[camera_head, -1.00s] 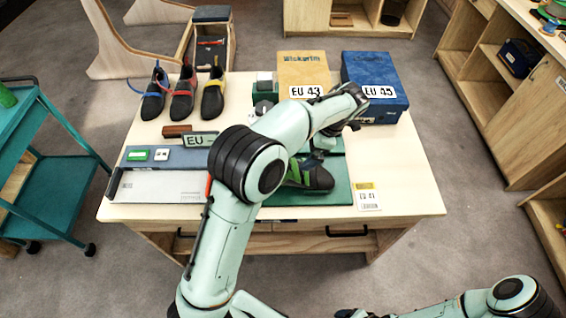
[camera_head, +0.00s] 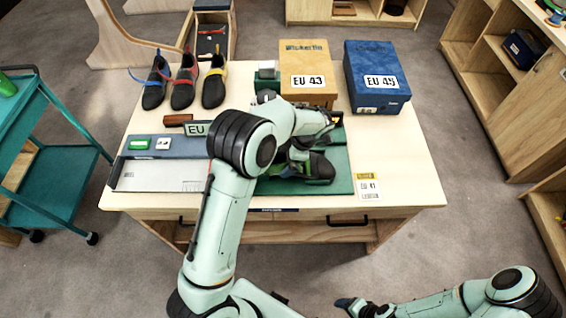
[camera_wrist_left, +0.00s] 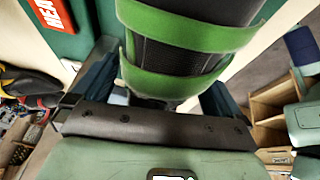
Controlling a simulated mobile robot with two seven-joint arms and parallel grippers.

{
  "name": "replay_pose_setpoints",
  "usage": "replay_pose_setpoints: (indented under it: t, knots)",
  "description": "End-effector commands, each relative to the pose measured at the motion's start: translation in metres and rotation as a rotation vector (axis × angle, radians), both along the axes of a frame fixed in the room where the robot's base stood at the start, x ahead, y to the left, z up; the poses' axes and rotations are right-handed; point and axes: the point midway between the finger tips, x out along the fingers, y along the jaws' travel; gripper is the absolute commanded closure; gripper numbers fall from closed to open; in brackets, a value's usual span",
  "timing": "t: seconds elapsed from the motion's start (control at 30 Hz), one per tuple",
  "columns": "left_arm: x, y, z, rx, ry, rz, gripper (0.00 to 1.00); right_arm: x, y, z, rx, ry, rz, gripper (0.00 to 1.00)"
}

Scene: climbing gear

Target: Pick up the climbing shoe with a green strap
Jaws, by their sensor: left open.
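The dark climbing shoe with green straps (camera_head: 316,168) lies on a green mat (camera_head: 342,184) at the front middle of the table, partly hidden by my left arm. In the left wrist view, its dark body and two green bands (camera_wrist_left: 175,84) fill the upper middle. My left gripper (camera_wrist_left: 152,88) is open, with one finger on each side of the shoe. I cannot tell whether the fingers touch it. My right gripper (camera_head: 352,305) is low at the bottom edge, away from the table; its jaws are too small to read.
Shoes with blue (camera_head: 154,84), red (camera_head: 184,84) and yellow (camera_head: 214,84) straps stand at the back left. A tan EU 43 box (camera_head: 307,66) and a blue EU 45 box (camera_head: 375,80) stand behind the mat. A grey measuring board (camera_head: 160,176) lies left. The table's right side is clear.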

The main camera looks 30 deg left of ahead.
Motion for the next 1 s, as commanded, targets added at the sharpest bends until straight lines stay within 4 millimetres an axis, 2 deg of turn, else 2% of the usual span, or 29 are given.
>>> replay_pose_setpoints:
  t: [0.23, 0.4, 0.77, 1.0]
  knots:
    - [0.000, 0.000, -0.002, 0.000, 0.000, -0.001, 0.00, 0.000, 0.000, 0.000, 0.000, 0.000, 0.000, 0.25]
    - [-0.001, 0.000, -0.002, 0.000, 0.001, -0.002, 0.55, 0.000, 0.000, 0.000, 0.000, 0.000, 0.000, 0.25]
    - [0.000, 0.001, -0.001, 0.000, 0.001, -0.003, 0.57, 0.000, 0.000, 0.000, 0.000, 0.000, 0.000, 0.25]
    - [0.003, 0.009, 0.008, 0.000, -0.001, -0.004, 0.57, 0.004, 0.000, 0.005, 0.000, -0.004, 0.000, 0.25]
